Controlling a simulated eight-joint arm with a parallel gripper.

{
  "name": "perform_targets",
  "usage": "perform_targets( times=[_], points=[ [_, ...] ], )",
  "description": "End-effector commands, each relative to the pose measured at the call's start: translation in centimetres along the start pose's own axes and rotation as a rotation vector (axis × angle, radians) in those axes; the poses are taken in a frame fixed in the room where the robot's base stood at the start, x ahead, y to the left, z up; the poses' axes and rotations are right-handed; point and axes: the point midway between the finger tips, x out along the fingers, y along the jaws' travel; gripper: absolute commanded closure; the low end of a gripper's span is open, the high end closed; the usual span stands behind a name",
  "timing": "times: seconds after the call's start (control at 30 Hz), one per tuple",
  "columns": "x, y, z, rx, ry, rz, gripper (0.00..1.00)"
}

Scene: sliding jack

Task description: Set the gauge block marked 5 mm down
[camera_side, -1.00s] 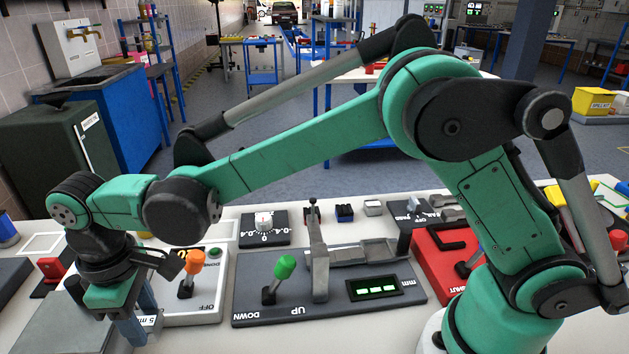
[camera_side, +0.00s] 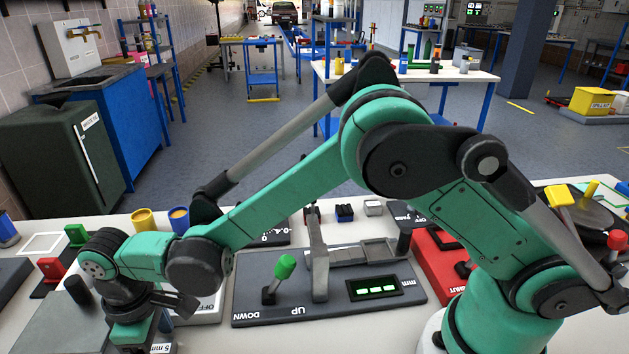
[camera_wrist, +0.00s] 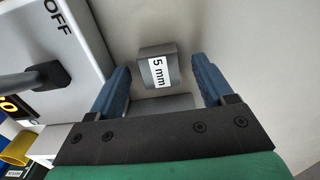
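The gauge block (camera_wrist: 150,55) is a small grey block with a white "5 mm" label, seen between the two blue fingers of my gripper (camera_wrist: 158,75) in the wrist view. My gripper is open, with a clear gap between the block and each finger. The block appears to rest on the pale bench top, though its underside is hidden. In the side view my gripper (camera_side: 150,335) is low at the bottom left, and the block's label (camera_side: 162,348) shows just beside it at the picture's lower edge. The fingertips are mostly hidden there.
A white box marked OFF (camera_wrist: 75,35) stands close to the left finger in the wrist view. In the side view a dark panel with a green-knobbed lever (camera_side: 285,267) and sliding jack lies to the right. A grey plate (camera_side: 70,325) lies to the left.

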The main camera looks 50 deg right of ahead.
Motion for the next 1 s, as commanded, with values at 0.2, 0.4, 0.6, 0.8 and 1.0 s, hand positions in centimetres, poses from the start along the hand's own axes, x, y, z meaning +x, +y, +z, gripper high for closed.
perform_targets(
  times=[0.2, 0.4, 0.6, 0.8, 1.0],
  points=[
    [0.0, 0.0, 0.0, 0.0, 0.0, 0.0, 0.24],
    [-1.0, 0.0, 0.0, 0.0, 0.0, 0.0, 0.24],
    [-5.1, 0.0, 0.0, 0.0, 0.0, 0.0, 0.24],
    [-9.4, 0.0, 0.0, 0.0, 0.0, 0.0, 0.24],
    [-11.8, 0.0, 0.0, 0.0, 0.0, 0.0, 0.24]
  ],
)
